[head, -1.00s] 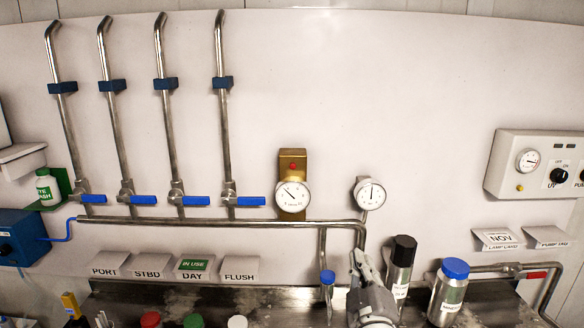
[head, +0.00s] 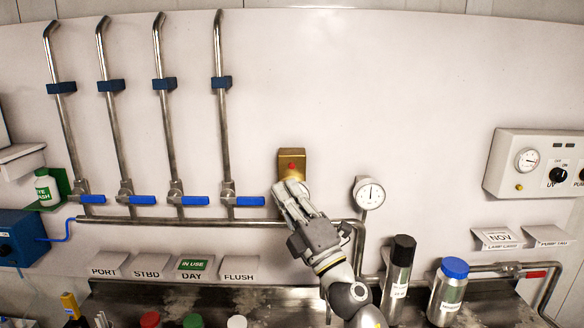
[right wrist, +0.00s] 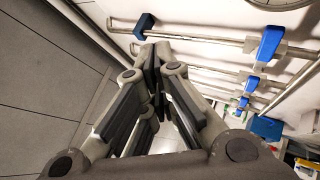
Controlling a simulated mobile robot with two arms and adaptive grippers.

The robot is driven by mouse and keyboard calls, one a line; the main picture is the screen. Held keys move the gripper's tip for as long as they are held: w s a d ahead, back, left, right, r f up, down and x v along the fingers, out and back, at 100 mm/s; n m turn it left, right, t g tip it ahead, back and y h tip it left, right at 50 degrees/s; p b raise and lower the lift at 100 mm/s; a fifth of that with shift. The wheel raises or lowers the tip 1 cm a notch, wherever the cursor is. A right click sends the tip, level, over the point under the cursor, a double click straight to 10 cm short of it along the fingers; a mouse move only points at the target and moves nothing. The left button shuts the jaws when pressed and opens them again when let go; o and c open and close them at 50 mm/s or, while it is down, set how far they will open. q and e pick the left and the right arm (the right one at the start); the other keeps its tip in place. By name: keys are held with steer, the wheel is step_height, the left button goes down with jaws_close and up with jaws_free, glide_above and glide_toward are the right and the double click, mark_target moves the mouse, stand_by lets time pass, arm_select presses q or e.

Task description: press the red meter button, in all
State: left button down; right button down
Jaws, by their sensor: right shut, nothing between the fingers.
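The red meter button (head: 291,166) sits on the upper part of a brass meter block (head: 291,155) on the white wall panel. My right gripper (head: 284,186) is shut and empty. In the head view its fingertips overlap the lower part of the block, just below the button, and hide the block's round gauge. I cannot tell whether the tips touch anything. The closed fingers also fill the middle of the right wrist view (right wrist: 155,62), where the button does not show. My left gripper is not in view.
A second gauge (head: 369,194) stands right of my right arm. A valve with a blue handle (head: 243,201) is close on the left. A steel pipe (head: 190,221) runs below. A black-capped bottle (head: 398,280) and a blue-capped bottle (head: 448,293) stand on the counter at right.

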mark_target(292, 166)
steer(key=shift+w, duration=0.1)
steer(key=w+b, duration=0.8)
steer(key=shift+w, duration=0.35)
stand_by(1.2)
steer(key=shift+w+b, duration=0.4)
steer(key=shift+b, duration=0.15)
